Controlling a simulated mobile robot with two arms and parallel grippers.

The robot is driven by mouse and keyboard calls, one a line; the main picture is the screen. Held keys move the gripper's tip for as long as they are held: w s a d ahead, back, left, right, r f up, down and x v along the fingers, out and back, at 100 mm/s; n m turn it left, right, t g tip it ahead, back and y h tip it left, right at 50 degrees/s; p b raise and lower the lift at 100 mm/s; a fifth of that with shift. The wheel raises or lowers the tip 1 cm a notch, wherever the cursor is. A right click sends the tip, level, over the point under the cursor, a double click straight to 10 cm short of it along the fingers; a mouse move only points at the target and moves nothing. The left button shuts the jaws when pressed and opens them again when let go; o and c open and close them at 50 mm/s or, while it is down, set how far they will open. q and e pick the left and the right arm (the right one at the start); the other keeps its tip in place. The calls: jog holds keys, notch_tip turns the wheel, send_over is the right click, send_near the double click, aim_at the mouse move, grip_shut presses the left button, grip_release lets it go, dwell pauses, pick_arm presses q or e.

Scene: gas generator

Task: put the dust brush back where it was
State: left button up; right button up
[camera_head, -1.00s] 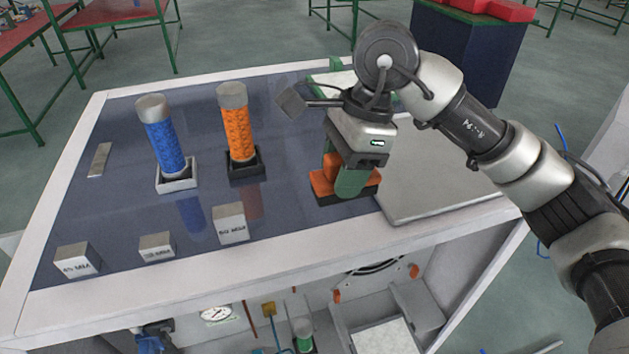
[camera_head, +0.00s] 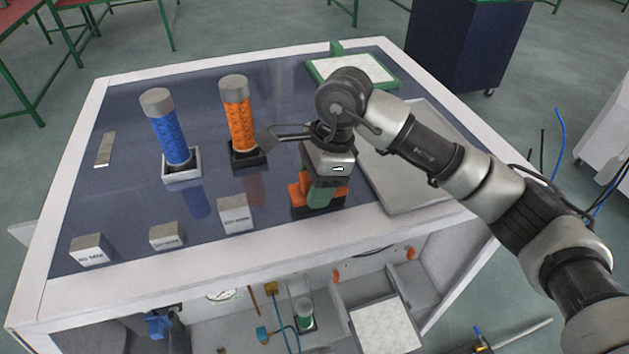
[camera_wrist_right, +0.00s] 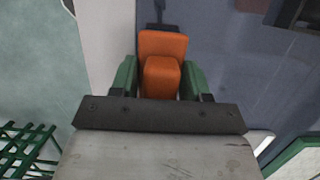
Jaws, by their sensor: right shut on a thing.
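The dust brush (camera_head: 301,192), an orange block-like body with a dark lower part, is at the right part of the dark blue tabletop, near the front edge. My right gripper (camera_head: 321,196) is above it, pointing down, with its green fingers around it. In the right wrist view the orange brush (camera_wrist_right: 162,72) sits between the two green fingers, which are shut on it. Its underside is mostly hidden, and I cannot tell whether it touches the tabletop. My left gripper is not in view.
A blue cylinder (camera_head: 168,135) and an orange cylinder (camera_head: 236,115) stand in square holders to the left. Several metal blocks, including one (camera_head: 236,213), line the front. A grey plate (camera_head: 405,180) lies right of the brush. A green-edged tray (camera_head: 376,66) is at the back.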

jog(key=shift+f, duration=0.2)
jog(key=o, duration=1)
jog(key=shift+r, duration=0.1)
jog(key=shift+c, duration=0.2)
jog(key=shift+r, duration=0.15)
jog(key=b+v, duration=0.4)
jog(key=v, duration=0.7)
jog(key=shift+w, duration=0.1)
jog(key=shift+d+r, duration=0.1)
jog(key=shift+r, duration=0.4)
